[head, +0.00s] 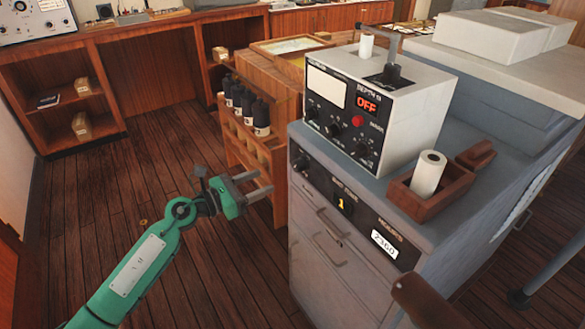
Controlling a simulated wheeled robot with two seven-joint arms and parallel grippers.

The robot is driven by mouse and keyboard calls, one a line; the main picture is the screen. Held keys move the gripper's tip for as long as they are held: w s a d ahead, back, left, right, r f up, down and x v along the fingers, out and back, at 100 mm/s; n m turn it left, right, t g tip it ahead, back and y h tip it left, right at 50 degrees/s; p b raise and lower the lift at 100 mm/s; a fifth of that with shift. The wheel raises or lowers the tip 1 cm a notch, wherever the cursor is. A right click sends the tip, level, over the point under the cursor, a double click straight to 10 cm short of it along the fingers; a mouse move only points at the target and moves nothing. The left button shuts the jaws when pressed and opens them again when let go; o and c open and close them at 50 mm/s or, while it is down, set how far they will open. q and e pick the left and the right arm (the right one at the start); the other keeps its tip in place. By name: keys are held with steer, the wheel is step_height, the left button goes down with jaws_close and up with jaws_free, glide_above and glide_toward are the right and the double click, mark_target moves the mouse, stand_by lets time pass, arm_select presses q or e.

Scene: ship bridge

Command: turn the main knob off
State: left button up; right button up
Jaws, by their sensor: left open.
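A white instrument box (403,112) sits on a grey cabinet. Its black front panel has several dark knobs, among them a knob (333,130) at the lower middle, a red button (358,121), and a lit display (367,104) reading "OFF". Which knob is the main one I cannot tell. The cabinet's upper panel also carries a dark knob (301,163) at its left end. My left gripper (264,183) is open and empty, left of the cabinet and apart from it, its two fingers pointing right. My right gripper is not in view.
The grey cabinet (315,235) has drawers with handles below the panel. A wooden box (444,197) holding a white paper roll (428,173) stands on its top. A wooden rack (245,140) with dark bottles stands behind my left gripper.

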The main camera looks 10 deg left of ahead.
mark_target(294, 168)
arm_select(q)
steer(key=p+x, duration=0.1)
steer(key=x, duration=0.9)
steer(key=shift+w+d+f, duration=0.1)
steer(key=shift+w+d, duration=0.15)
steer(key=shift+w, duration=0.05)
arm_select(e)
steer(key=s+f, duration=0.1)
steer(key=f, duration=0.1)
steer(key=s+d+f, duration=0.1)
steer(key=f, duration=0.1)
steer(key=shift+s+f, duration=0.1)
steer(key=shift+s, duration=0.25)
arm_select(q)
steer(key=c, duration=1)
